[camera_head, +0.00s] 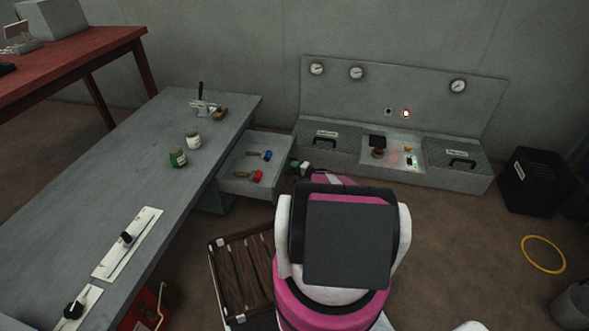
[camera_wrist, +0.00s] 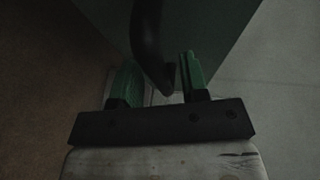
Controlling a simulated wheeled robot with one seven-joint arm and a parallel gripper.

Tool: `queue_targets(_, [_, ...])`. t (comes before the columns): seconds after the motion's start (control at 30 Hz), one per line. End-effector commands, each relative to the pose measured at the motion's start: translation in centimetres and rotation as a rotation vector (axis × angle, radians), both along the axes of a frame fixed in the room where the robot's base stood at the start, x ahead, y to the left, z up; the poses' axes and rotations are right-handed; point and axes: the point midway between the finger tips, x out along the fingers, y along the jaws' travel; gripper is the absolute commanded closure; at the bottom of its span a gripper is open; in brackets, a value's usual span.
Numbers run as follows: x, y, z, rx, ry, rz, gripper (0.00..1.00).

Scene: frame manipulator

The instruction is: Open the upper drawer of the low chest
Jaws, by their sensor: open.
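The upper drawer (camera_head: 238,170) of the low chest (camera_head: 211,198) stands pulled out from under the grey workbench, in the head view. Inside it lie a blue-ended tool (camera_head: 266,155) and a red-ended tool (camera_head: 256,176). My gripper (camera_head: 299,166) is at the drawer's front, partly hidden by my arm. In the wrist view, the green fingers of my gripper (camera_wrist: 157,66) are apart, with a dark curved handle (camera_wrist: 148,40) between them. I cannot tell whether either finger touches the handle. The drawer front (camera_wrist: 100,22) lies just beyond the handle.
A gauge console (camera_head: 400,100) is behind, and a black box (camera_head: 537,181) is at the right. A yellow ring (camera_head: 543,254) lies on open floor.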

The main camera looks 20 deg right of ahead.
Motion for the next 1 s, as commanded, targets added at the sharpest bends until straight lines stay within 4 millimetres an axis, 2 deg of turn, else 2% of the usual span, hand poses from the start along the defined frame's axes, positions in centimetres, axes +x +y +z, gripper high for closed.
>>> queue_targets(0.4, [-6.0, -3.5, 1.4, 0.000, 0.000, -0.004, 0.59])
queue_targets(0.6, [-8.2, -4.8, 1.8, -0.001, 0.001, -0.002, 0.59])
queue_targets(1.0, [-8.9, -5.2, 1.9, 0.000, 0.000, 0.000, 0.59])
